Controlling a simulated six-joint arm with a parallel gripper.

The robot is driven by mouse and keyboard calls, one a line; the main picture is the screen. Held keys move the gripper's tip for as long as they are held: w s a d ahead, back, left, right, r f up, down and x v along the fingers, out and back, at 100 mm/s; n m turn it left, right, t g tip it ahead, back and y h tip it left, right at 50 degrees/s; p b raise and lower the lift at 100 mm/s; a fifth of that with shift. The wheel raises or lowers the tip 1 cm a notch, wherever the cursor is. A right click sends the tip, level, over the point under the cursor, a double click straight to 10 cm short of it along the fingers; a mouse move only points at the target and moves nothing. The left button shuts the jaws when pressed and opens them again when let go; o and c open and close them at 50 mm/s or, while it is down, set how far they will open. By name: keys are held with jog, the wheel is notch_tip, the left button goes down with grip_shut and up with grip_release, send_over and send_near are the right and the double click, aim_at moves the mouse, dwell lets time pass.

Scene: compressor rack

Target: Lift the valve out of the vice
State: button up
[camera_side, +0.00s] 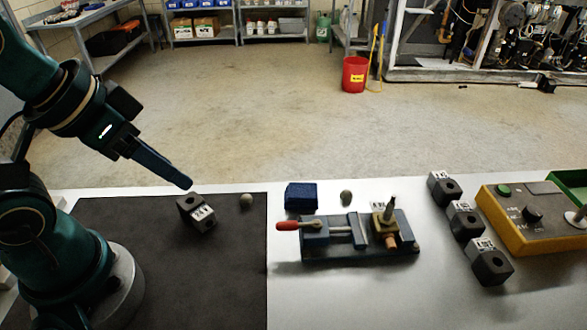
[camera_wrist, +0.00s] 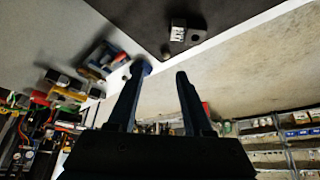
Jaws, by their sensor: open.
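The valve (camera_side: 385,222), a brass body with a dark stem pointing up and a copper-coloured end below, sits in the right part of the blue vice (camera_side: 318,240). The vice has a red handle at its left and stands on a dark base plate. My gripper (camera_side: 188,186) is well to the left of the vice, above the dark mat. In the wrist view my gripper (camera_wrist: 161,73) shows two separated fingers with nothing between them. The vice (camera_wrist: 104,56) is small at the upper left there, and I cannot make out the valve clearly.
A black block marked 24V (camera_side: 197,213) lies on the dark mat (camera_side: 180,285) just below my fingertips. A blue block (camera_side: 300,197) stands behind the vice. Several black blocks (camera_side: 491,266) and a yellow control box (camera_side: 535,222) are at the right. White table is clear in front.

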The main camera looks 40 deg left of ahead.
jog(key=w+d+r+m+t+h, duration=0.1)
jog(key=w+d+r+m+t, duration=0.15)
jog(key=w+r, duration=0.45)
jog(key=m+g+h, duration=0.2)
jog(key=m+h, duration=0.1)
jog(key=m, duration=0.3)
send_over(389, 202)
jog(key=s+a, duration=0.1)
jog(key=a, duration=0.5)
notch_tip(389, 202, down, 5)
jog(key=shift+m+g, duration=0.25)
jog(key=shift+g, duration=0.7)
jog(key=d+f, duration=0.1)
jog(key=f, duration=0.2)
jog(key=d+f, duration=0.2)
jog(key=f, duration=0.1)
jog(key=d+f, duration=0.2)
jog(key=f, duration=0.1)
jog(key=shift+s+f, duration=0.15)
jog(key=shift+s, duration=0.1)
jog(key=shift+x, duration=2.2)
jog(key=shift+w, duration=0.1)
